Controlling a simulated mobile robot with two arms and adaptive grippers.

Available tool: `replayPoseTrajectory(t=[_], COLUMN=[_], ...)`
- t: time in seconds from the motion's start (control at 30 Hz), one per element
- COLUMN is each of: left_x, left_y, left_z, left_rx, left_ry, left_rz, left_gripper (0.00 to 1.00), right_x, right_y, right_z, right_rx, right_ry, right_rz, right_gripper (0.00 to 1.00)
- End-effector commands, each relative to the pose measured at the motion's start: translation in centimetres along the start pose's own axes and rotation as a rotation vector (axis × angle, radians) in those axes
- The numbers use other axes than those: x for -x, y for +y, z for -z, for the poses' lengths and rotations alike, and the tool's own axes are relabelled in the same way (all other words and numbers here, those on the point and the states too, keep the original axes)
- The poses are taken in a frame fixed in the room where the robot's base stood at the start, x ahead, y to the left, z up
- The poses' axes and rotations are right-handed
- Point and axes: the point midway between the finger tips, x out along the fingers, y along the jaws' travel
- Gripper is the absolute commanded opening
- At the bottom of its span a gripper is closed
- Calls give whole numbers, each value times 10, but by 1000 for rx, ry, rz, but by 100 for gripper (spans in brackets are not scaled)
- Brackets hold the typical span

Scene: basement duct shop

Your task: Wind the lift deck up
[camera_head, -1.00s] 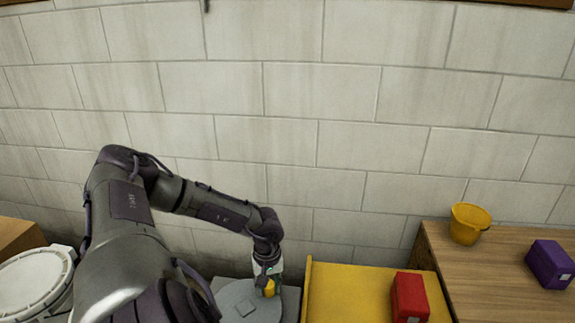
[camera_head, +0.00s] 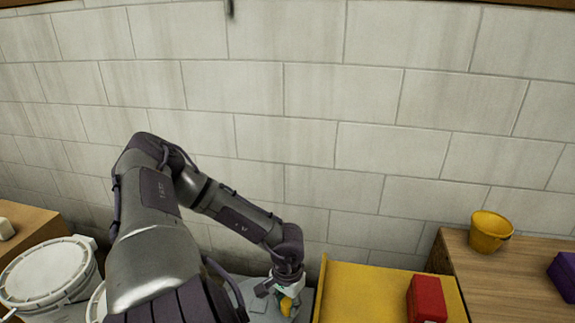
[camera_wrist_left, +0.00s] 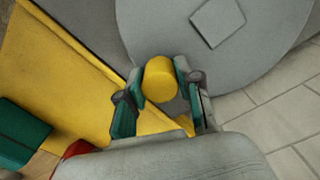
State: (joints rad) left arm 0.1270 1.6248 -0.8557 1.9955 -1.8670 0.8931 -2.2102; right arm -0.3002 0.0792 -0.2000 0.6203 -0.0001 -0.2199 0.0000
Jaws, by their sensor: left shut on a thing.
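The lift deck (camera_head: 372,292) is a yellow platform at the lower middle of the head view, with a red block (camera_head: 427,298) on it. Left of it is a grey round crank wheel (camera_head: 258,308), partly hidden by my arm. In the left wrist view the wheel (camera_wrist_left: 160,28) shows a square plate at its middle. A yellow knob (camera_wrist_left: 160,80) sits near its rim, also seen in the head view (camera_head: 287,305). My left gripper (camera_wrist_left: 162,86) is shut on the knob, one finger on each side. My right gripper is out of view.
A wooden bench (camera_head: 500,272) stands right of the deck, with a yellow bucket (camera_head: 489,232) and a purple block (camera_head: 566,274). A white lidded drum (camera_head: 50,272) is at the left. A block wall (camera_head: 330,110) closes off the back.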

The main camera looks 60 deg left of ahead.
Motion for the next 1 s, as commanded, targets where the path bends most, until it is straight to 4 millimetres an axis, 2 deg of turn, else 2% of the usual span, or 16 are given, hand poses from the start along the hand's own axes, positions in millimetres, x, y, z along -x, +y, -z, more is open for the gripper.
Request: replayPoseTrajectory(t=[0.67, 0.7, 0.8, 0.83, 1.0], left_x=[-1, -1, -1, -1, -1], left_y=[4, 4, 3, 3, 2], left_z=[-6, -6, -5, -5, -5], left_rx=[-60, -60, -59, -58, -57], left_ry=[-2, -2, -2, -2, -1], left_rz=[-5, -5, -4, -3, -1], left_gripper=[0, 41, 58, 60, 60], right_x=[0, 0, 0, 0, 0], right_y=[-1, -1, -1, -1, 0], right_z=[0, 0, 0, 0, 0], right_rx=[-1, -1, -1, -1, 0], right_ry=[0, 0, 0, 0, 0], right_rz=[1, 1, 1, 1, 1], right_gripper=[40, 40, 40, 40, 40])
